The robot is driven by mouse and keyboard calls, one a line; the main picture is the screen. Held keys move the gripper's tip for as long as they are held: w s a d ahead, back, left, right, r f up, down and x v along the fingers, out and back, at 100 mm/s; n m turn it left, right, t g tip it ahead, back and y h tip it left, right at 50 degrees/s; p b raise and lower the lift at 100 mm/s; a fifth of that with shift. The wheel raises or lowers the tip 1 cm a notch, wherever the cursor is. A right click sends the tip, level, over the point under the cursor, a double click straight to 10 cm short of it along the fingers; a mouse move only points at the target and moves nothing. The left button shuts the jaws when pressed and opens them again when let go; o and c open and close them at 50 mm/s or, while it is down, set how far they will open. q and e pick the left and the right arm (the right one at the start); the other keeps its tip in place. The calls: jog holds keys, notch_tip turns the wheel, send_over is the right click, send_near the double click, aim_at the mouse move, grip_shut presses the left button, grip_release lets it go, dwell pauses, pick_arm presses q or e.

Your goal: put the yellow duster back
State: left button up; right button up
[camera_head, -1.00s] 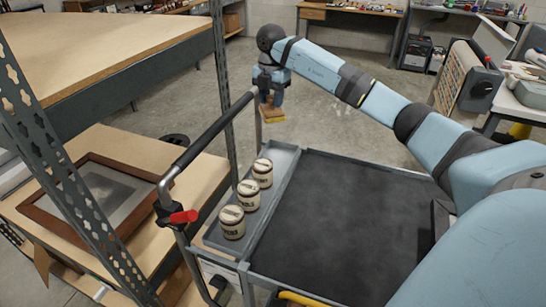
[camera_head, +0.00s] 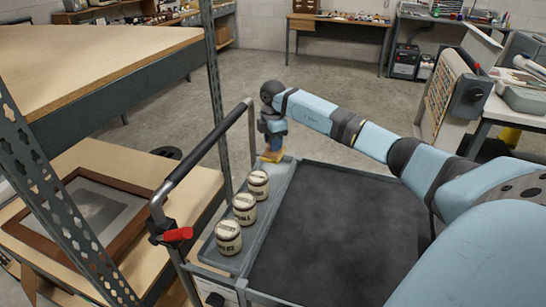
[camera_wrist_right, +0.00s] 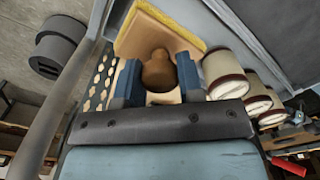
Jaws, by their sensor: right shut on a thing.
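My right gripper (camera_head: 271,146) is shut on the yellow duster (camera_head: 271,156), with the arm coming in from the right. In the right wrist view, the gripper (camera_wrist_right: 158,82) has its blue fingers on either side of the duster's round brown knob. The duster (camera_wrist_right: 160,35) shows there as a tan block with a yellow edge. It is at the far end of the cart's narrow side tray (camera_head: 280,190), beyond the lidded pots. I cannot tell whether its underside touches the tray. My left gripper is not in view.
Three cream lidded pots (camera_head: 244,208) stand in a row in the side tray, close to the duster. The cart's wide dark top (camera_head: 340,230) is bare. A cart handle (camera_head: 200,160) and a shelf post (camera_head: 214,90) rise on the left.

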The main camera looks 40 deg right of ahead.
aim_at(273, 156)
notch_tip(273, 156, down, 6)
dwell(0.5)
jog(key=o, duration=0.9)
jog(key=shift+f, duration=0.1)
notch_tip(273, 156, up, 12)
jog(key=shift+r, duration=0.2)
